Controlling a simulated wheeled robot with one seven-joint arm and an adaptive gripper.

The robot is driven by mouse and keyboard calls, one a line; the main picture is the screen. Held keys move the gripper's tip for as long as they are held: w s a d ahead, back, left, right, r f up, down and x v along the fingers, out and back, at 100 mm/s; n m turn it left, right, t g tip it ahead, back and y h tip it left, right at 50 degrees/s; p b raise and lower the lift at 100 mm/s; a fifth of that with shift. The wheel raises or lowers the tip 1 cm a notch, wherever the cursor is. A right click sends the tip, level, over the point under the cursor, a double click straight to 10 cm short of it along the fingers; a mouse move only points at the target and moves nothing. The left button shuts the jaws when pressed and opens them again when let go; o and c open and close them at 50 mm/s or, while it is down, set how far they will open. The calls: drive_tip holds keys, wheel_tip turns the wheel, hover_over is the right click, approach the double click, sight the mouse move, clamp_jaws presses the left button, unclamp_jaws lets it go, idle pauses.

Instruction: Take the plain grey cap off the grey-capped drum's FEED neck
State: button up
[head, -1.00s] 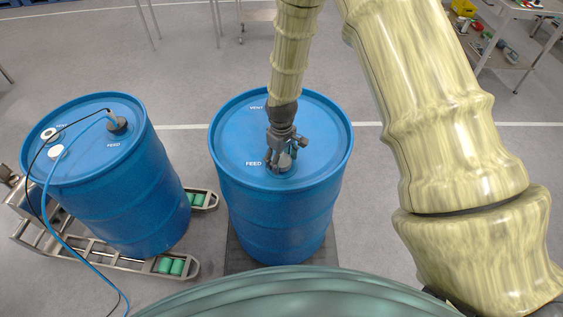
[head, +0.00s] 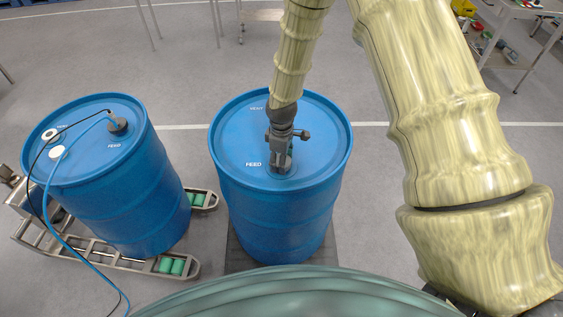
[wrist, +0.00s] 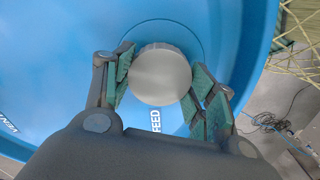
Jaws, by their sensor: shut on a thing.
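The blue grey-capped drum (head: 275,218) stands upright in the middle of the head view, with FEED and VENT printed on its top. The plain grey cap (wrist: 160,75) shows as a round disc in the wrist view, beyond the FEED lettering. My gripper (wrist: 164,82) is shut on the cap, with green pads on its left and right sides. In the head view my gripper (head: 281,163) points down at the FEED side of the drum top and mostly hides the cap. I cannot tell whether the cap is clear of the neck.
A second blue drum (head: 125,190) stands at left on a metal roller frame (head: 95,250), with a blue hose (head: 52,225) and a dark cable at its top. A cart (head: 510,50) with items stands at the upper right. Open floor lies behind the drums.

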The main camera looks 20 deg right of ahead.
drive_tip(key=n, duration=0.3)
drive_tip(key=shift+r+p, duration=0.1)
drive_tip(key=shift+p, duration=0.3)
drive_tip(key=shift+n, duration=1.1)
drive_tip(key=n+p, duration=0.1)
drive_tip(key=n, duration=0.3)
drive_tip(key=shift+p, duration=0.35)
drive_tip(key=shift+n, duration=0.6)
drive_tip(key=n, duration=0.3)
drive_tip(key=shift+n, duration=1)
